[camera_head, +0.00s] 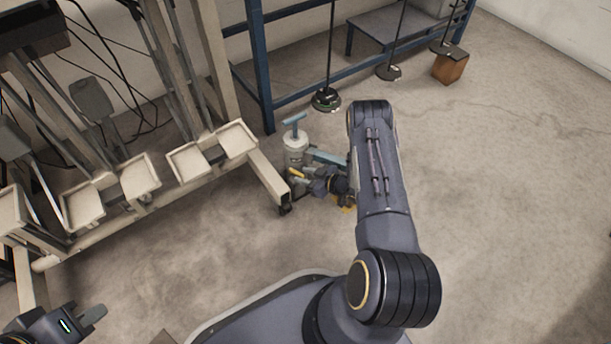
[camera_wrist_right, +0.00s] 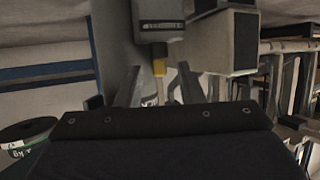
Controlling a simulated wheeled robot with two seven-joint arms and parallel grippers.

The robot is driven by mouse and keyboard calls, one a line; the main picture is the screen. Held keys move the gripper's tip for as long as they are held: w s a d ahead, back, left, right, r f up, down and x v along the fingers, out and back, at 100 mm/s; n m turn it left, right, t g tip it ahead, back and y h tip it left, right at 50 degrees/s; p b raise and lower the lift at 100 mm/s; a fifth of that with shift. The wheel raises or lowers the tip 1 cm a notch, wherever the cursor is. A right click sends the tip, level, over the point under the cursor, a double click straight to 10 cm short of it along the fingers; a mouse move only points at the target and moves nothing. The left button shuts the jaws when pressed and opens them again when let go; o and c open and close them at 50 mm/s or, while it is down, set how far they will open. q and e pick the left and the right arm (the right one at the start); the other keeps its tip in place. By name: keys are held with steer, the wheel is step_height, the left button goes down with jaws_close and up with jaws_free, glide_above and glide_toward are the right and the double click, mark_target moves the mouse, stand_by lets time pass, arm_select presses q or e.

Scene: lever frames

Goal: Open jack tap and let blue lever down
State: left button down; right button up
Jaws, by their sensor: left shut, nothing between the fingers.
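The jack (camera_head: 296,146) stands on the floor by the foot of the lever frame, a pale cylinder with a blue T-shaped handle (camera_head: 294,121) on top. A blue bar (camera_head: 326,156) juts from its right side, partly behind my right arm. The yellow tap (camera_head: 297,172) is low on the jack; in the right wrist view the tap (camera_wrist_right: 160,68) appears between the fingers. My right gripper (camera_wrist_right: 158,88) is open, its fingers apart on either side of the tap with gaps visible. My left gripper (camera_head: 95,314) is shut and empty at the lower left, far from the jack.
The cream lever frame (camera_head: 265,180) with pale pedals (camera_head: 140,176) fills the left. A blue rack (camera_head: 262,90) stands behind. Round weights (camera_head: 326,99) on rods and a brown block (camera_head: 450,67) are at the back. The floor at right is clear.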

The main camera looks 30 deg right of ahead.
steer(key=shift+s, duration=0.1)
steer(key=p+v, duration=0.3)
steer(key=v, duration=0.4)
steer(key=shift+s+d, duration=0.2)
steer(key=shift+s, duration=0.05)
